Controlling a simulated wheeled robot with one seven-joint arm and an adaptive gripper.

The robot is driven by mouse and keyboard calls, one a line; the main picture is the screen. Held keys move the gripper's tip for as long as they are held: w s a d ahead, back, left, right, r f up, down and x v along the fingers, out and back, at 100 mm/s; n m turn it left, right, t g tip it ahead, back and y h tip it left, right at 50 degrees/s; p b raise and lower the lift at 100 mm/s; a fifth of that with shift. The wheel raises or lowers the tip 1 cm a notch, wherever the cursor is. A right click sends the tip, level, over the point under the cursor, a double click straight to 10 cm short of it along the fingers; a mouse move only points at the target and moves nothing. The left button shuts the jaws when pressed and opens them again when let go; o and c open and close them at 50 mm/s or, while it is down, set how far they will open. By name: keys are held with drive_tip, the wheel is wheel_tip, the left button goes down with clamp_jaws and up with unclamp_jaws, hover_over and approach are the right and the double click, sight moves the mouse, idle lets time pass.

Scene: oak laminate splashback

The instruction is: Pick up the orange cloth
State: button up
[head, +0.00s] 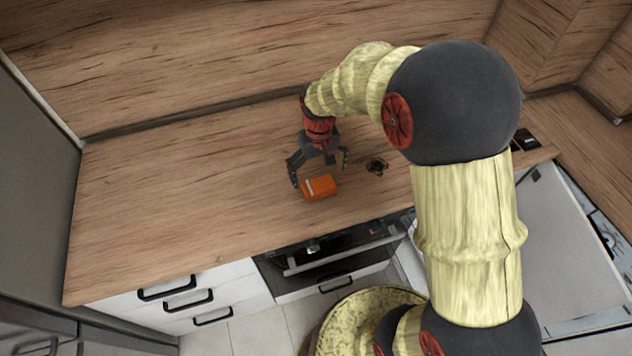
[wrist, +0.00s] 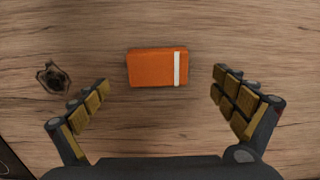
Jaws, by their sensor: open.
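The orange cloth (head: 320,188) looks like a small folded orange block lying on the wooden worktop. In the wrist view the orange cloth (wrist: 153,67) is a rectangle with a white stripe near its right end. My gripper (head: 319,175) is above the worktop at the cloth. In the wrist view my gripper (wrist: 160,93) has its fingers wide apart, one to each side of the cloth's span and a little below it in the picture. Nothing is between the fingertips, and neither finger touches the cloth in that view.
A small dark object (head: 377,166) lies on the worktop (head: 180,190) right of the cloth; the wrist view shows it at the left (wrist: 53,77). The worktop left of the cloth is clear. An oven (head: 330,255) and white drawers (head: 190,295) are below the front edge.

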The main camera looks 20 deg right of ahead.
sight(319, 184)
drive_tip(key=f, duration=0.2)
drive_tip(key=f+b, duration=0.1)
drive_tip(key=f, duration=0.3)
drive_tip(key=shift+w+d+f, duration=0.15)
drive_tip(key=shift+w, duration=0.15)
drive_tip(key=shift+c, duration=1.1)
drive_tip(key=c, duration=1)
